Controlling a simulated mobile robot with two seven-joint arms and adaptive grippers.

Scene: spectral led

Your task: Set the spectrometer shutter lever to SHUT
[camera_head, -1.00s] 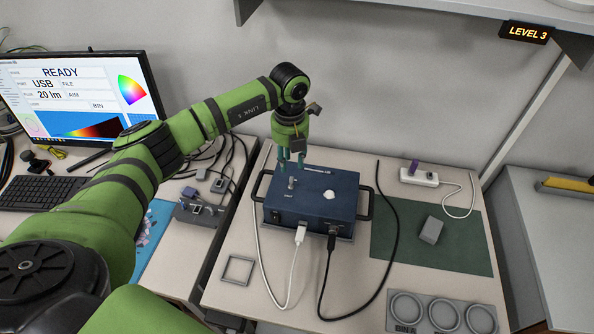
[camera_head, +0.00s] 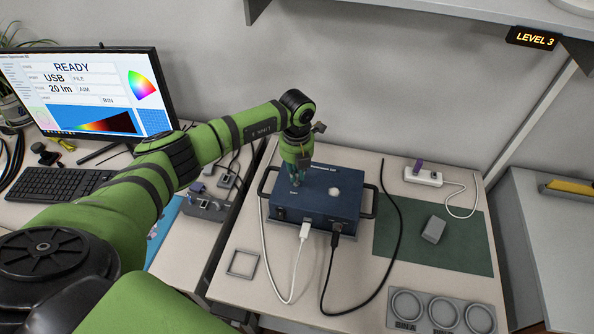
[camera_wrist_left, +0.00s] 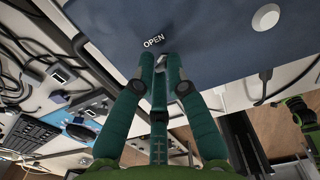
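The spectrometer (camera_head: 336,208) is a dark blue box with side handles on the bench; its top also fills the upper wrist view (camera_wrist_left: 215,38). My left gripper (camera_head: 296,183) points down at the left part of its top. In the left wrist view its green fingertips (camera_wrist_left: 161,62) are close together around the small light metal shutter lever (camera_wrist_left: 160,60), just below the printed word OPEN (camera_wrist_left: 153,41). The fingers hide most of the lever, and I cannot tell whether they press on it. The SHUT marking is not readable.
A white round knob (camera_head: 334,191) stands on the box, right of the gripper. White and black cables (camera_head: 326,275) run from its front. A small grey block (camera_head: 433,229) lies on a green mat (camera_head: 470,252). The monitor (camera_head: 85,92) at left reads READY.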

